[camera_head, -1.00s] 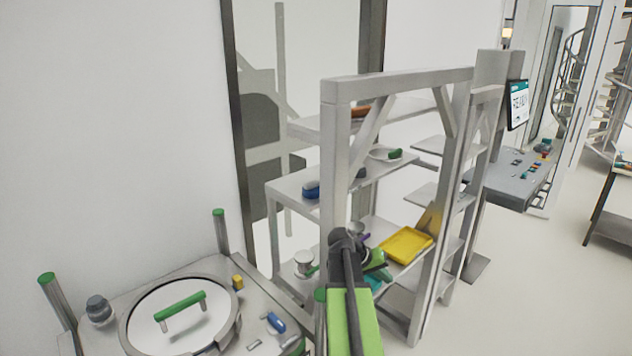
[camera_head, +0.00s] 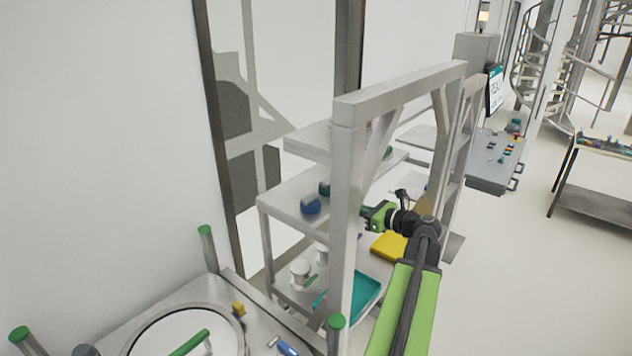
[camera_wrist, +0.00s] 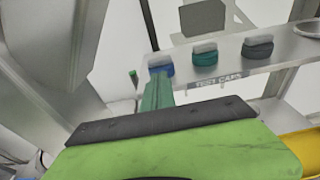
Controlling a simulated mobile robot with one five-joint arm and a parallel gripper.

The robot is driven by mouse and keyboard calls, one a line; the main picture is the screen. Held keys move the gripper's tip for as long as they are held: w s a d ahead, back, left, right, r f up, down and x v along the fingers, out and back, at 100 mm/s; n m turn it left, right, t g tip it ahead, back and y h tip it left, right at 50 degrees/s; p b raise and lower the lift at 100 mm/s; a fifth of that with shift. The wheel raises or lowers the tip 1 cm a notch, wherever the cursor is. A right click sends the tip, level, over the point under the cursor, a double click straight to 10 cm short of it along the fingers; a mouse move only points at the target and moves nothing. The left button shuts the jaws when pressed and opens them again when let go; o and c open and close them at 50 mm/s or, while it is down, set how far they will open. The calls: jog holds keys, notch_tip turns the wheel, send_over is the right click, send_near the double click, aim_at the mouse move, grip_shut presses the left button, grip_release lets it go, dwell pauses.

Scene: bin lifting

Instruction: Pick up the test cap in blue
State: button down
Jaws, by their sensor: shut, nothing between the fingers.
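The blue test cap (camera_wrist: 160,66), with a pale grey top, sits at the left end of a row on a shelf labelled TEST CAPS. It also shows in the head view (camera_head: 310,206), on the middle shelf. A teal cap (camera_wrist: 204,56) and a dark slate cap (camera_wrist: 257,48) stand to its right in the wrist view. My gripper (camera_wrist: 157,84) is shut and empty. Its green fingers point toward the blue cap and overlap its lower edge in the wrist view. In the head view my gripper (camera_head: 368,212) is right of the cap, past the shelf post.
The thick grey shelf post (camera_head: 346,220) stands between my gripper and the blue cap in the head view. A yellow tray (camera_head: 389,247) and a teal tray (camera_head: 366,293) lie on the lower shelf. Open floor lies to the right.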

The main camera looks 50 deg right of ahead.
jog(key=w, duration=0.8)
jog(key=w+a+f+b, duration=0.1)
jog(key=w, duration=0.3)
jog(key=shift+w+a, duration=0.1)
jog(key=shift+w, duration=0.2)
jog(key=shift+f+b, duration=0.35)
jog(key=shift+b, duration=0.05)
jog(key=shift+s+a, duration=0.15)
jog(key=shift+s, duration=0.15)
jog(key=s, duration=0.5)
